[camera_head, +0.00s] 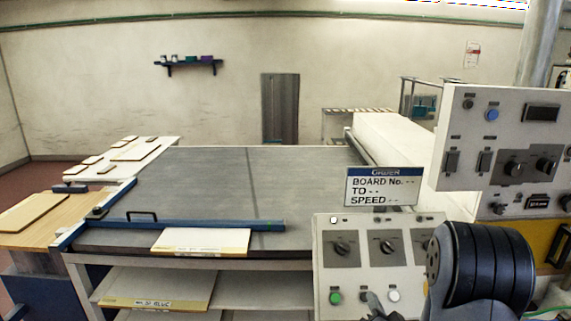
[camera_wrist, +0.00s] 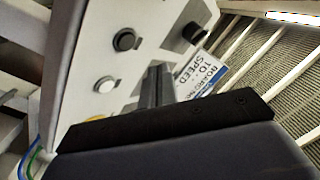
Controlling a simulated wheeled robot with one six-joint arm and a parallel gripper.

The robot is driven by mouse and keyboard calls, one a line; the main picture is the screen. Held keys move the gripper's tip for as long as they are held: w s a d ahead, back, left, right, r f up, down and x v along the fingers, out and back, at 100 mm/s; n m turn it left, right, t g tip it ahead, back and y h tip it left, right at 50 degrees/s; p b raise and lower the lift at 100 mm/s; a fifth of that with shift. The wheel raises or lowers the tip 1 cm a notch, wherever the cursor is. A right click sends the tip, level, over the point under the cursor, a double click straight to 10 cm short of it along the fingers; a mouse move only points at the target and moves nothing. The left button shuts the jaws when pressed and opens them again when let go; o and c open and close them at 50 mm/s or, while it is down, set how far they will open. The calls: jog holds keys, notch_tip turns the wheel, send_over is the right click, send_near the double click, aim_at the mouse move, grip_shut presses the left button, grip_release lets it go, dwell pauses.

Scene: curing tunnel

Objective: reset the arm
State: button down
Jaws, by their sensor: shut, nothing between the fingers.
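My gripper (camera_head: 375,304) shows as a small grey tip low in the head view, in front of the sloped control panel (camera_head: 364,269), between a green button (camera_head: 335,297) and a white button (camera_head: 393,295). My black arm stands to its right and hides part of the panel. In the wrist view the gripper's fingers (camera_wrist: 158,86) are together and empty, pointing toward the panel's face. A pale button (camera_wrist: 105,85) and a dark button (camera_wrist: 123,40) lie left of them. I cannot tell whether the fingertips touch the panel.
A taller switch cabinet (camera_head: 460,145) rises at the right. A long grey table (camera_head: 195,185) fills the middle, with a blue rail (camera_head: 200,225) and a board (camera_head: 205,240) at its front edge.

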jog(key=b, duration=0.2)
jog(key=shift+f+b, duration=0.3)
jog(key=shift+f, duration=0.05)
